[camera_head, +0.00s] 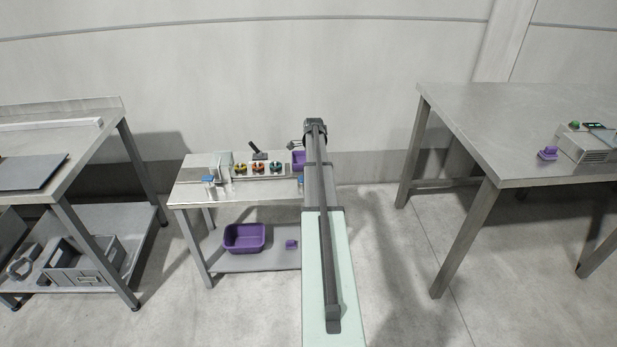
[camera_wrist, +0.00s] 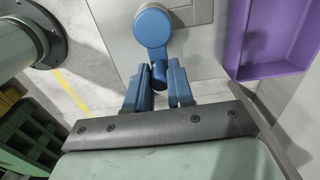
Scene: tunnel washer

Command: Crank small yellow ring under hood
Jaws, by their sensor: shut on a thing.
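In the wrist view, my gripper (camera_wrist: 160,72) is shut on the short knob of a blue crank (camera_wrist: 153,27), whose round disc lies just beyond the fingertips over a light grey panel (camera_wrist: 115,30). In the head view, my gripper is hidden behind my arm. Several small coloured rings stand in a row on the small bench (camera_head: 190,196); the leftmost one looks yellow and dark (camera_head: 240,169). No yellow ring shows in the wrist view, and I cannot make out a hood for certain.
A purple bin (camera_wrist: 270,35) is close right of the crank, and green crates (camera_wrist: 28,135) are at left in the wrist view. In the head view, another purple bin (camera_head: 245,237) is on the lower shelf. Steel tables stand left (camera_head: 90,145) and right (camera_head: 480,110).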

